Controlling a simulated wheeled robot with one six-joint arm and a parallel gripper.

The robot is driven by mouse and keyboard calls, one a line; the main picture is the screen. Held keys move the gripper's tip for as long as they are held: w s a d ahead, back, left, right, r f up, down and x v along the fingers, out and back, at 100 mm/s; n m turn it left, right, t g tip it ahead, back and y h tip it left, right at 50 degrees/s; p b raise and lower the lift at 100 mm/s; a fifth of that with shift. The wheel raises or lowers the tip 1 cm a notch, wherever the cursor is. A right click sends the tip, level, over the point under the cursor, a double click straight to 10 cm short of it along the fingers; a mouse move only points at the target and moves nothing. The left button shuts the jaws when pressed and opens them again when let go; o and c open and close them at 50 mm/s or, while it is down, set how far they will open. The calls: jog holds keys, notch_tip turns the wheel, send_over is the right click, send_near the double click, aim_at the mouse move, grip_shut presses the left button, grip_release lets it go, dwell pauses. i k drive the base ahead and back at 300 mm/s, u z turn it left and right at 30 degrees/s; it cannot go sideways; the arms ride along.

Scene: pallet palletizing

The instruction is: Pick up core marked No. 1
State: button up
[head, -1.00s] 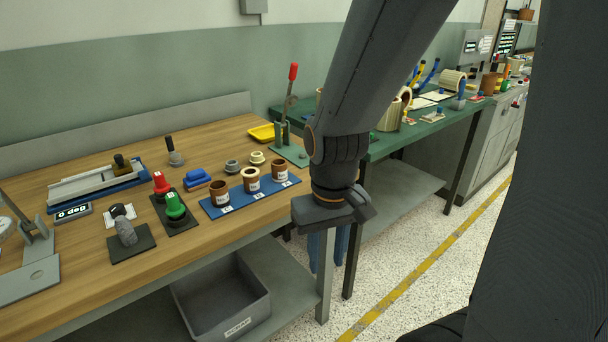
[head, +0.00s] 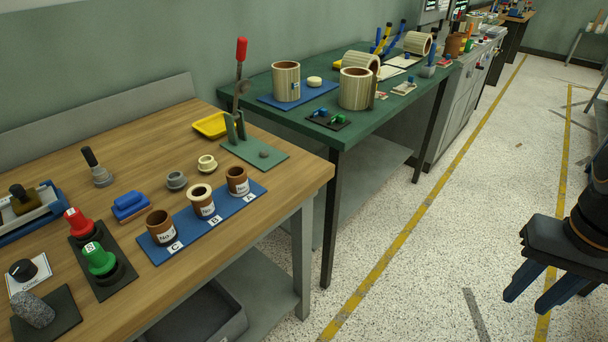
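Three brown cylindrical cores with white "No." labels stand upright in a row on a blue mat (head: 183,246) on the wooden bench: a left core (head: 161,227) by letter C, a middle core (head: 201,201) by B, and a right core (head: 237,181) by A. The digits are too small to read surely, so I cannot tell which is No. 1. The middle core has a cream ring at its top. My gripper (head: 527,303) is at the far right over the floor, well away from the bench. Its two blue fingers point down, spread apart and empty.
Grey (head: 176,180) and cream (head: 207,163) small collars stand behind the cores. A lever press (head: 240,130) with a red handle is behind right. Red (head: 77,222) and green (head: 99,258) knobs stand left. A green table (head: 345,133) is beyond; floor is open right.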

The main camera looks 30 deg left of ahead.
aim_at(200, 195)
jog(key=z, duration=0.3)
jog(key=i, duration=1.1)
jog(key=u, duration=3.35)
